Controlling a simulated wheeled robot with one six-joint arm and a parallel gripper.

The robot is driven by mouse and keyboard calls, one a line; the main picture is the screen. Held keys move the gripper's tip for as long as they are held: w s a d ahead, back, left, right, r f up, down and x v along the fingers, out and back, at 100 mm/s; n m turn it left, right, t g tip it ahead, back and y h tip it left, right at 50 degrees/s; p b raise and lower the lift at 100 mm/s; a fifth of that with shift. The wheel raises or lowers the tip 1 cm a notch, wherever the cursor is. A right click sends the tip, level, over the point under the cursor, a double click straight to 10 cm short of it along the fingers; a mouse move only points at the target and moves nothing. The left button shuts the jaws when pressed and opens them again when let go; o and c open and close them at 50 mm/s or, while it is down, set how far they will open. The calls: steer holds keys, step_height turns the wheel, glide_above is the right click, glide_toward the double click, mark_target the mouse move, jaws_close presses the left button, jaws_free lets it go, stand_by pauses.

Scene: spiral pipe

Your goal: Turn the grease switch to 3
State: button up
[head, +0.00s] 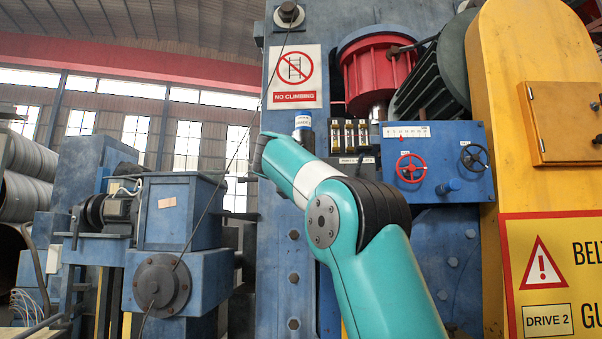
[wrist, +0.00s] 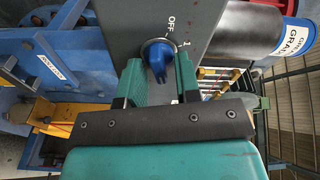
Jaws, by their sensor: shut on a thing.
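The grease switch (wrist: 158,55) is a blue knob on a dark grey panel (wrist: 130,22), seen in the wrist view. The panel is marked OFF above the knob and 1 to its upper right; other markings are hidden. I cannot tell clearly which mark the knob points at. My gripper (wrist: 161,72) has its two green fingers on either side of the knob and is shut on it. In the head view my own arm hides the gripper and the knob.
A grease canister (wrist: 292,38) with a blue rim lies right of the panel in the wrist view. In the head view, a blue panel with a red handwheel (head: 411,168) and a black handwheel (head: 474,157) stands right of my arm. A yellow guard (head: 530,110) is farther right.

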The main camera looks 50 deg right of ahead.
steer(key=shift+w+f, duration=0.1)
steer(key=o, duration=0.6)
steer(key=shift+c, duration=0.2)
steer(key=b+v, duration=0.3)
steer(key=v, duration=1.4)
steer(key=shift+a+b, duration=0.25)
steer(key=shift+b, duration=0.15)
steer(key=shift+w, duration=0.1)
